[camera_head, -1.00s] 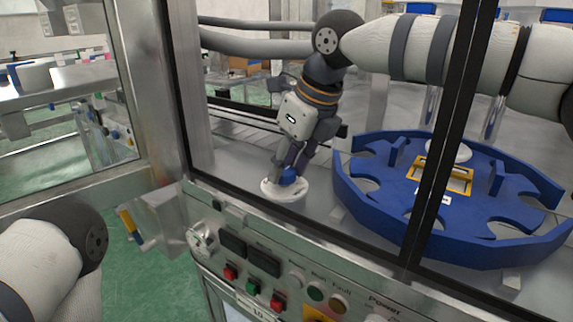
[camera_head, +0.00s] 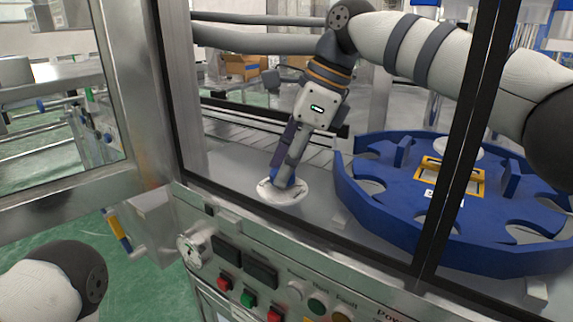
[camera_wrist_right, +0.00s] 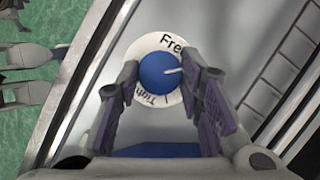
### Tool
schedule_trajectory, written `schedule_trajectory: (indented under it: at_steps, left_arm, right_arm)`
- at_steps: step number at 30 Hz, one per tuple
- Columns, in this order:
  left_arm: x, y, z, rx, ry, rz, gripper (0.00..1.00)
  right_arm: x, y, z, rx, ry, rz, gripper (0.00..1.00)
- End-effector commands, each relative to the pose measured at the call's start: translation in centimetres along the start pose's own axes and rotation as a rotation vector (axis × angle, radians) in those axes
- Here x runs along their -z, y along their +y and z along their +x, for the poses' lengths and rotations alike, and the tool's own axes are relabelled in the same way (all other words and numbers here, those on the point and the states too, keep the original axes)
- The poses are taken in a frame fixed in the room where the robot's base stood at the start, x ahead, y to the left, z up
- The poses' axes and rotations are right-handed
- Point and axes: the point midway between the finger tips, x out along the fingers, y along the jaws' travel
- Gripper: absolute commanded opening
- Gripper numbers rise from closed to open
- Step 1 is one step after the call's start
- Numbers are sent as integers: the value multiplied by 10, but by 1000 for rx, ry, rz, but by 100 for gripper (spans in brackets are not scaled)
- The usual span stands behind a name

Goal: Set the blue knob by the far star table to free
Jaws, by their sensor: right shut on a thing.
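The blue knob (camera_wrist_right: 160,72) sits at the centre of a round white dial (camera_wrist_right: 143,46) in the right wrist view. A white pointer line on the knob points right and slightly up, below the "Free" label. My right gripper (camera_wrist_right: 164,80) is shut on the knob, one finger on each side. In the head view the right gripper (camera_head: 284,184) reaches down, tilted, to the white dial (camera_head: 290,197) and hides most of the knob. My left gripper is out of view.
The blue star table (camera_head: 395,207) stands just right of the dial, behind a dark frame post (camera_head: 455,150). A control panel (camera_head: 260,273) with buttons runs along the front. A metal post stands at left.

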Motion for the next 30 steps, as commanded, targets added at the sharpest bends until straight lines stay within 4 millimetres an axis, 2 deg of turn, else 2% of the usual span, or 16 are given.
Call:
schedule_trajectory:
  at_steps: [16,17,18,19,27,30]
  left_arm:
    - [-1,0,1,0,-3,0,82]
    - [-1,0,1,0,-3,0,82]
    - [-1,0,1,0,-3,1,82]
    - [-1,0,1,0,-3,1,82]
    - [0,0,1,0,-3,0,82]
    - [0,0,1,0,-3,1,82]
  right_arm:
    - [1,0,1,-11,3,-19,6]
    - [1,0,2,-11,3,-19,41]
    - [1,0,1,-11,3,-19,50]
    - [1,0,1,-11,3,-19,54]
    - [0,0,0,-8,2,-18,54]
    - [0,-1,-12,-5,0,-17,54]
